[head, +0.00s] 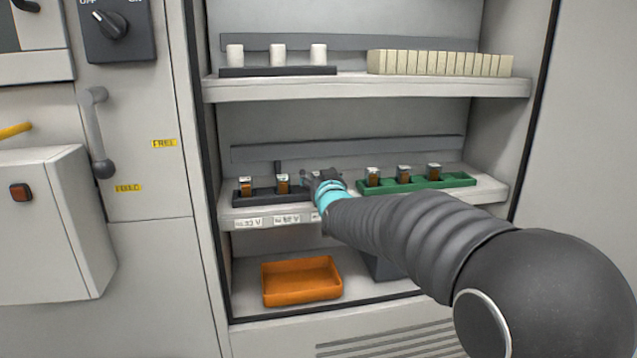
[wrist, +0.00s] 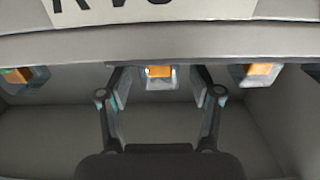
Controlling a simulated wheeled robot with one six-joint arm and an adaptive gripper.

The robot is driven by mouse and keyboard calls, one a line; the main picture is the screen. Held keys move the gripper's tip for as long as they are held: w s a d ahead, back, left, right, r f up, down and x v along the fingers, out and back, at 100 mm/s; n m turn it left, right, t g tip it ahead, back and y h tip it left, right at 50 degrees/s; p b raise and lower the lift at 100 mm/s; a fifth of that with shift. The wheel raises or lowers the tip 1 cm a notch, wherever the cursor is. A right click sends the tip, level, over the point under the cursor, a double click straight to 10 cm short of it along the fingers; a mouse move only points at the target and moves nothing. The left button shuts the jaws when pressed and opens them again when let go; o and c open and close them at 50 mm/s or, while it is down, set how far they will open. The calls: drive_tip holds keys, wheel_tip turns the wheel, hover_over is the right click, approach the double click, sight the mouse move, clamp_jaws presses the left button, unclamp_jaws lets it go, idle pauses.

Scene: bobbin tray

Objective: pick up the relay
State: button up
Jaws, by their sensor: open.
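Three more stand in the green tray (head: 415,185). My gripper (head: 322,180) is at the right end of the black tray and hides what is there. In the wrist view my gripper (wrist: 160,80) is open, its two fingers on either side of an orange-bodied piece (wrist: 158,72), likely a relay. I cannot tell whether they touch it. Similar orange pieces show left and right of it.
The upper shelf (head: 370,88) holds white cylinders (head: 277,54) and a row of cream blocks (head: 440,63). An orange bin (head: 301,281) sits on the bottom level, with a dark container partly hidden by my arm. Cabinet side walls bound the shelves.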

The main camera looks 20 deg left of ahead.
drive_tip(key=shift+w+a, duration=0.2)
drive_tip(key=shift+w, duration=0.15)
clamp_jaws()
